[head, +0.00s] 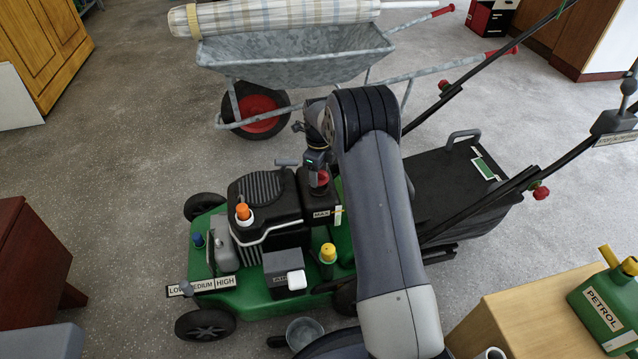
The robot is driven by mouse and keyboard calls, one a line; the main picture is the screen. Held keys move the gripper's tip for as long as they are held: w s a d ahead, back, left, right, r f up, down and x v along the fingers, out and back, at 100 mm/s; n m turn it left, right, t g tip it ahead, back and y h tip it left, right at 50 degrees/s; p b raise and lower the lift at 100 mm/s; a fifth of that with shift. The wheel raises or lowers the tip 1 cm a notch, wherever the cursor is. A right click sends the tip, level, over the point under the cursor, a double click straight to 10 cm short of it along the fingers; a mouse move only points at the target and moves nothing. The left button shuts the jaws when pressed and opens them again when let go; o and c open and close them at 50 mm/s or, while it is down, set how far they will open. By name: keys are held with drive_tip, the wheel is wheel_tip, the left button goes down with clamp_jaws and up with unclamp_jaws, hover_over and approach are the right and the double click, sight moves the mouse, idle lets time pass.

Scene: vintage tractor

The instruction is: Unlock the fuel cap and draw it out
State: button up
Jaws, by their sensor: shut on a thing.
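The red fuel cap (322,179) sits at the top of the black fuel tank (305,209), which has a MAX label on its side. My gripper (318,171) comes down from above and is shut on the cap. Only part of the red cap shows below the fingers. I cannot tell from this view whether the cap is turned or raised from its neck. The tank is at the right of the black engine on a green lawn mower (255,298).
My arm hides the mower's middle right. An orange-topped cap (243,211), a yellow cap (328,252) and a white knob (297,280) stand near the tank. A wheelbarrow (295,52) is behind. A green petrol can (607,305) stands on a wooden table (525,320) at right.

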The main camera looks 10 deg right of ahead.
drive_tip(key=shift+r+p, duration=1.9)
drive_tip(key=shift+r, duration=0.6)
